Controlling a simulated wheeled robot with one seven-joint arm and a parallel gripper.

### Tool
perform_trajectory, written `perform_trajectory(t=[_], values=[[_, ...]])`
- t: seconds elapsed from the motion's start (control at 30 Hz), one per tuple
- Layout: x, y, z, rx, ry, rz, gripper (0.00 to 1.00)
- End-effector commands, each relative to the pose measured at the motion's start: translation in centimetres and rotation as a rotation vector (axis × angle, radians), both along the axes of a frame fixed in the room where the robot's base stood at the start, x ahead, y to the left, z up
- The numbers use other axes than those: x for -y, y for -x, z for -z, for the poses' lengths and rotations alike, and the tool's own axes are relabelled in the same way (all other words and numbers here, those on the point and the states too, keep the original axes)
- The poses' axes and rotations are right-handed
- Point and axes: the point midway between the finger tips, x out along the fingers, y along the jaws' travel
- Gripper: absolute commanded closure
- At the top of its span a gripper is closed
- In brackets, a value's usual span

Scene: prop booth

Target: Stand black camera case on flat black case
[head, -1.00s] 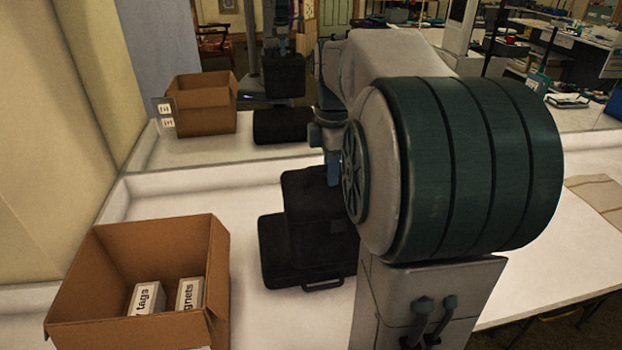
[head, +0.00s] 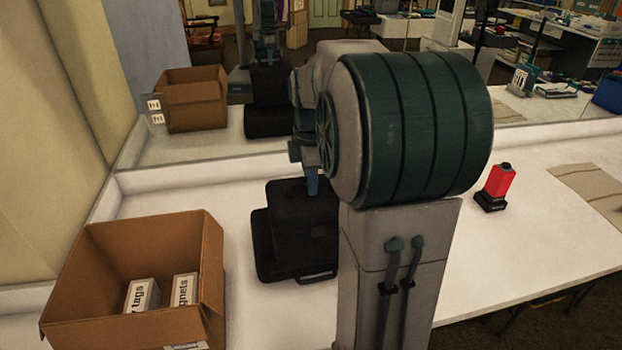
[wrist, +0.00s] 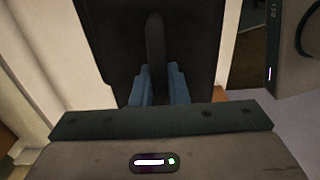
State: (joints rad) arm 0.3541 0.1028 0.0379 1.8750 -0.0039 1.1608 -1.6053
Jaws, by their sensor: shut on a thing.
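The black camera case (head: 303,215) is upright in the head view, directly over the flat black case (head: 264,250), which lies on the white counter with its handle towards me. In the mirror the camera case's underside appears to meet the flat case's top, with no clear gap. My gripper (head: 312,183) is above the camera case, its blue fingers partly hidden by my arm. In the wrist view my gripper (wrist: 158,88) is shut on the handle of the camera case (wrist: 112,35). My arm hides the right side of both cases.
An open cardboard box (head: 130,270) holding small white boxes stands left of the cases. A red object on a black base (head: 496,187) and a beige cloth (head: 588,190) are on the right of the counter (head: 470,255). A mirror (head: 215,145) runs along the back.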

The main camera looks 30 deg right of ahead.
Motion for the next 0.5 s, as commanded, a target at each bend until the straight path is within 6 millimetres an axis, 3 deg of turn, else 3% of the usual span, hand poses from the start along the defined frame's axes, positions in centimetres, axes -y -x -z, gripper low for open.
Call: perform_trajectory(t=[0.03,0.1,0.5], values=[[0.00,0.01,0.21,-0.001,0.000,0.000,0.83],[0.00,0.01,0.11,-0.001,0.000,0.000,0.64],[0.01,-0.03,-0.66,0.001,0.000,0.000,0.64]])
